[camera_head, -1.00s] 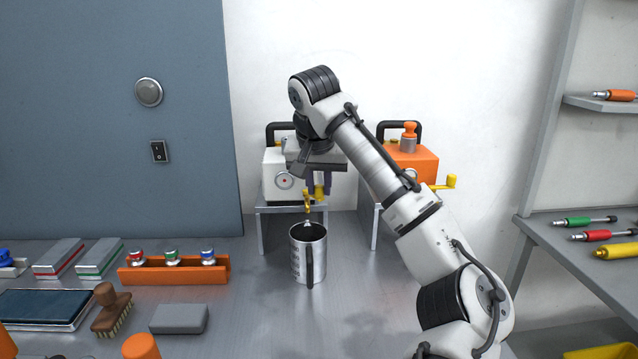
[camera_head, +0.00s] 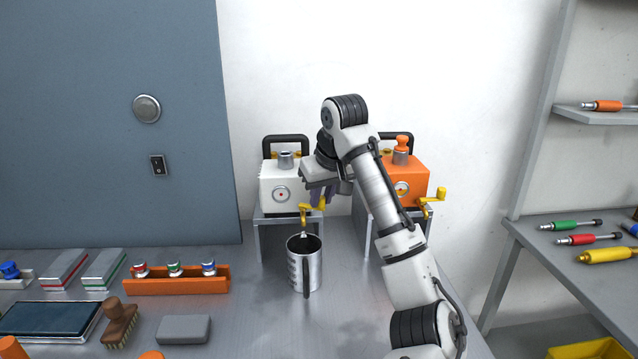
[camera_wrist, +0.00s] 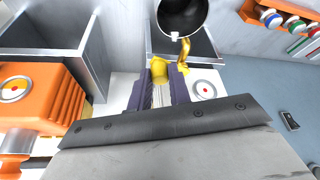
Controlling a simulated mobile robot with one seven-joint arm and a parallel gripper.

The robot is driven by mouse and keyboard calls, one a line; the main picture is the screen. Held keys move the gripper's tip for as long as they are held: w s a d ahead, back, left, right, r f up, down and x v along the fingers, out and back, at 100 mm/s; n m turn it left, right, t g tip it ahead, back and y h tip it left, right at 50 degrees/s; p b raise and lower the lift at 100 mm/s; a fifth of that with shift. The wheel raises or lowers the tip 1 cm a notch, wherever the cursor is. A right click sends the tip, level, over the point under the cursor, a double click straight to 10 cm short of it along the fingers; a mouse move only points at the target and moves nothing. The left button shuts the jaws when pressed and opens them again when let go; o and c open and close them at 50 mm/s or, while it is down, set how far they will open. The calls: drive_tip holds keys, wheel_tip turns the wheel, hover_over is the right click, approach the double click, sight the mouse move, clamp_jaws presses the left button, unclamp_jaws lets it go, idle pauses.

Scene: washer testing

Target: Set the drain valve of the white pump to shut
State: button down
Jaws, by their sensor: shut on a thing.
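The white pump (camera_head: 279,195) stands on a grey metal stand (camera_head: 276,240), left of the orange pump. Its yellow drain valve (camera_head: 305,214) is low on its front right and also shows in the wrist view (camera_wrist: 184,50). My gripper (camera_head: 323,196) is at the right side of the white pump. In the wrist view its purple fingers (camera_wrist: 162,88) are shut on the valve's yellow handle (camera_wrist: 160,70), which sticks out sideways from the spout. A steel jug (camera_head: 304,265) stands upright below the spout and shows in the wrist view (camera_wrist: 181,14).
The orange pump (camera_head: 409,178) with its own yellow valve (camera_head: 433,200) stands close on the right. An orange rack (camera_head: 176,283) with coloured caps is on the bench at left. A shelf (camera_head: 580,235) with tools stands at far right.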

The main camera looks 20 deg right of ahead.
drive_tip(key=n+p, duration=0.1)
drive_tip(key=w+n+y+p, duration=0.1)
drive_tip(key=shift+d+r+p, duration=0.25)
drive_tip(key=shift+d+p, duration=0.05)
drive_tip(key=shift+w+d+f+n+y+p, duration=0.1)
drive_tip(key=shift+w+n+y+p, duration=0.1)
drive_tip(key=shift+n+p, duration=0.35)
drive_tip(key=shift+w+d+f+n+y+p, duration=0.1)
drive_tip(key=shift+n+y+p, duration=0.1)
drive_tip(key=shift+n+p, duration=0.35)
drive_tip(key=shift+n, duration=0.3)
drive_tip(key=c, duration=1.3)
unclamp_jaws()
drive_tip(key=v, duration=1.3)
drive_tip(key=shift+w+r+b, duration=0.15)
drive_tip(key=shift+r+b, duration=0.25)
drive_tip(key=shift+r, duration=0.05)
drive_tip(key=shift+d, duration=0.1)
